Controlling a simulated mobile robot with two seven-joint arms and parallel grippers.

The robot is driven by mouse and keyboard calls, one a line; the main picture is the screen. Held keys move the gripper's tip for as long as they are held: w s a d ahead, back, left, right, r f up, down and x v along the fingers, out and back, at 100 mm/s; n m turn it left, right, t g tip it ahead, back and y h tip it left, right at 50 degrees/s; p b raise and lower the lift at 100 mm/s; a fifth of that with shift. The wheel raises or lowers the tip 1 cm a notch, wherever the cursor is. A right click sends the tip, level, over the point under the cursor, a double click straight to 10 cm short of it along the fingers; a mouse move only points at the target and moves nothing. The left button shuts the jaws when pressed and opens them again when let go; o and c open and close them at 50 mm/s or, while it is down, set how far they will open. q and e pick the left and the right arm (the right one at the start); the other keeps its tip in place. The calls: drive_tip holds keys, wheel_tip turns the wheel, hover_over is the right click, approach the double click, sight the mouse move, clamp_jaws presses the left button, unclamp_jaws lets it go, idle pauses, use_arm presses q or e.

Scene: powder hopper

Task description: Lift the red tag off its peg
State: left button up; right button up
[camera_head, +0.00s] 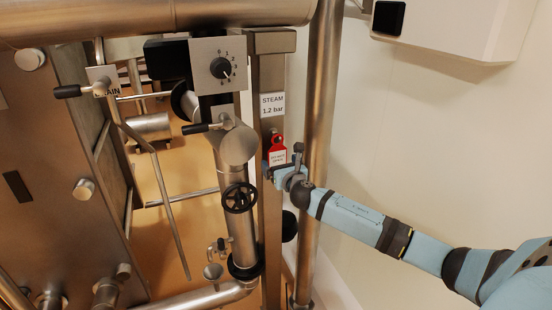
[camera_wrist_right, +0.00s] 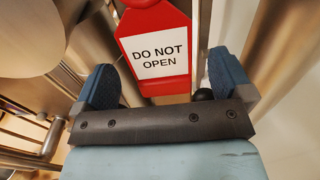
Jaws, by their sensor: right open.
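The red tag (camera_head: 277,152) hangs on the metal post below the "STEAM 1.2 bar" label in the head view. In the right wrist view the red tag (camera_wrist_right: 158,45) has a white panel reading "DO NOT OPEN". My right gripper (camera_head: 281,167) is at the lower part of the tag in the head view. In the right wrist view my right gripper (camera_wrist_right: 164,80) is open, one blue finger on each side of the tag, with gaps visible beside it. The peg cannot be made out. My left gripper is not in view.
The steam label (camera_head: 273,105) is on the post above the tag. A black handwheel (camera_head: 239,197) and a rotary knob panel (camera_head: 219,66) are to the left. A vertical pipe (camera_head: 319,120) stands close to the right.

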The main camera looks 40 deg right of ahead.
sight(278, 157)
drive_tip(key=shift+x, duration=2.1)
drive_tip(key=c, duration=1)
drive_tip(key=shift+r, duration=0.15)
drive_tip(key=shift+r+p, duration=0.5)
drive_tip(key=shift+p, duration=0.35)
